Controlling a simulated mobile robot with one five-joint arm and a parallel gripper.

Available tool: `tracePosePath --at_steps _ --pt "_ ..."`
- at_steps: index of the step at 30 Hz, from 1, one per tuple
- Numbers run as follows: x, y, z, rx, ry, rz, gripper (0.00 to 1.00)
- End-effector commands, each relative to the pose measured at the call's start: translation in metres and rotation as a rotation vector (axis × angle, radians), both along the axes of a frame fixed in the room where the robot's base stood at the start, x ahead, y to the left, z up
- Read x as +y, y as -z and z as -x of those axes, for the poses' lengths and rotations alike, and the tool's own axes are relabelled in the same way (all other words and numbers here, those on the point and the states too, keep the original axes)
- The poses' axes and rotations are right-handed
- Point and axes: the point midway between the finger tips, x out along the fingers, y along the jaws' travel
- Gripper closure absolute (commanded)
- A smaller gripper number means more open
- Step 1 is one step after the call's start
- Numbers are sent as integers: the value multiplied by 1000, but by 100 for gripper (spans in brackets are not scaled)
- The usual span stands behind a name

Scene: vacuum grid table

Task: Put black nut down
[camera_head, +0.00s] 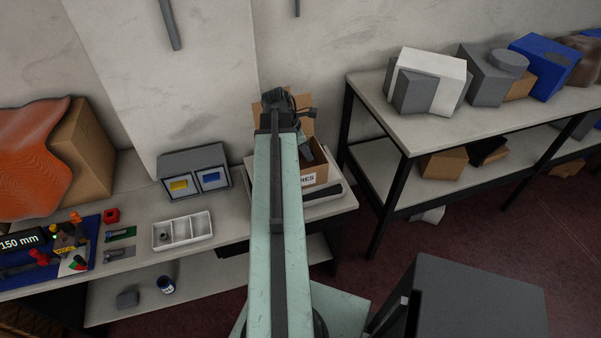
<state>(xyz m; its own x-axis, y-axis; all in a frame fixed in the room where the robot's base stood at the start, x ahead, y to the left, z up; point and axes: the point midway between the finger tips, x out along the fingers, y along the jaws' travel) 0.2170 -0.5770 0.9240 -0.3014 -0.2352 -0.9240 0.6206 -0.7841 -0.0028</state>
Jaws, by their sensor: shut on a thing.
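My arm reaches away from the camera, with its end over the open cardboard box (312,168) on the far right part of the low table. My gripper (308,152) points down at the box opening, partly hidden behind my own arm. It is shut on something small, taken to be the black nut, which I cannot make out. I cannot tell whether the gripper touches the box. A white divided tray (190,229) sits to the left of the arm, with a small dark grey piece (164,238) in its left compartment.
A grey bin unit (194,161) with yellow and blue labels stands behind the tray. A blue mat (88,229) with tools lies at the left. A cardboard box (84,150) with an orange sheet is behind it. A shelf table (390,125) with boxes stands right.

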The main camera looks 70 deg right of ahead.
Motion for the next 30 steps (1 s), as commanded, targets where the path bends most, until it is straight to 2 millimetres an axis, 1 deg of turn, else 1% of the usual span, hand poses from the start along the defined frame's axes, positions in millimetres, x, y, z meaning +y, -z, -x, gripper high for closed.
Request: tracePosePath --at_steps 1,3,6,8,13,15,22,26,27,29,30 --pt "0 21 -1 0 -1 0 100" --pt "1 26 -2 0 -3 0 100" --pt "1 23 -2 0 -4 0 100" --pt "1 27 -3 0 -4 0 100" --pt "2 56 -3 0 -5 0 100" --pt "2 63 -3 0 -5 0 100" --pt "2 59 -3 0 -6 0 100" --pt "2 63 -4 0 -6 0 100" --pt "2 62 -4 0 -6 0 74" --pt "2 62 -4 0 -6 0 57" --pt "2 62 -4 0 -6 0 57"
